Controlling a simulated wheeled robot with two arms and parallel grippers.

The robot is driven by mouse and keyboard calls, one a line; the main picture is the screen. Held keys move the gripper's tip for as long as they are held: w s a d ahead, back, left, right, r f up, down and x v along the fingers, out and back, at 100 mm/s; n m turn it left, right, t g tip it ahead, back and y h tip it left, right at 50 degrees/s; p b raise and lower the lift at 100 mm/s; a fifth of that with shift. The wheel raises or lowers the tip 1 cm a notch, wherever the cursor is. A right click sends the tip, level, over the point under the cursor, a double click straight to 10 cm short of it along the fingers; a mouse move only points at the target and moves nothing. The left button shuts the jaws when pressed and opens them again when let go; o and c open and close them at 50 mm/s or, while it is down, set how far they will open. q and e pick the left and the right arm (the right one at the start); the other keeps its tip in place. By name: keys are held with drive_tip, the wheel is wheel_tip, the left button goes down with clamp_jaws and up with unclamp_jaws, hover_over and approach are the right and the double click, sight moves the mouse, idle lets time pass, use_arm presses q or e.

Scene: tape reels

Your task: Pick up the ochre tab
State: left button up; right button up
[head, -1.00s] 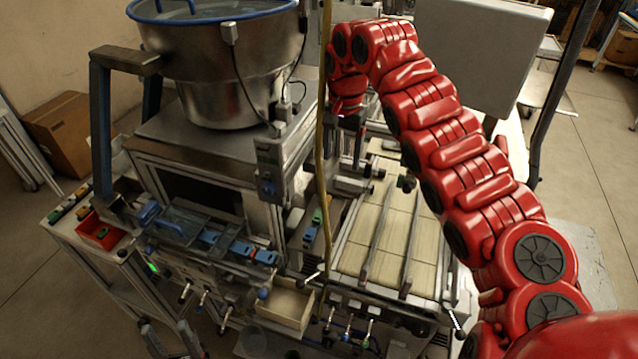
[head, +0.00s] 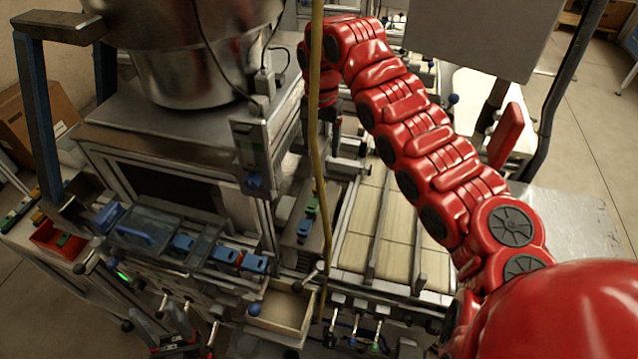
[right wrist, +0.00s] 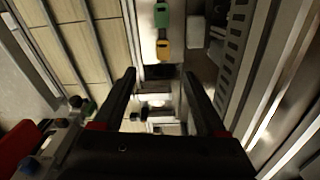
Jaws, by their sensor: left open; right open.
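The ochre tab (right wrist: 164,47) shows in the right wrist view on a narrow rail, just below a green tab (right wrist: 162,17). My right gripper (right wrist: 161,82) is open and empty. In that view the ochre tab lies beyond and between the fingertips, apart from them. In the head view my right gripper (head: 326,122) hangs over the narrow channel beside the machine, partly behind a yellow cable. I cannot make out the ochre tab in that channel there. My left gripper (head: 182,344) is at the bottom edge of the head view, small and dark, open, with nothing visible in it.
A blue tab (head: 303,229) and a green tab (head: 311,204) sit in the channel. The yellow cable (head: 317,150) hangs in front of it. A metal bowl (head: 190,60) stands on the machine at left. An open drawer (head: 285,308) and a slatted bed (head: 375,235) are nearby.

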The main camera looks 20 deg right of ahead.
drive_tip(key=p, duration=0.1)
hover_over(318, 188)
drive_tip(key=f, duration=0.7)
drive_tip(key=shift+d+f, duration=0.1)
drive_tip(key=shift+d, duration=0.15)
drive_tip(key=shift+s+f, duration=0.1)
drive_tip(key=shift+f, duration=0.6)
drive_tip(key=shift+a+f+p, duration=0.15)
drive_tip(key=shift+f+p, duration=0.35)
drive_tip(key=shift+f, duration=0.05)
wheel_tip(318, 188, down, 3)
drive_tip(key=shift+a+p, duration=0.15)
drive_tip(key=shift+p, duration=0.9)
drive_tip(key=shift+f, duration=0.55)
clamp_jaws()
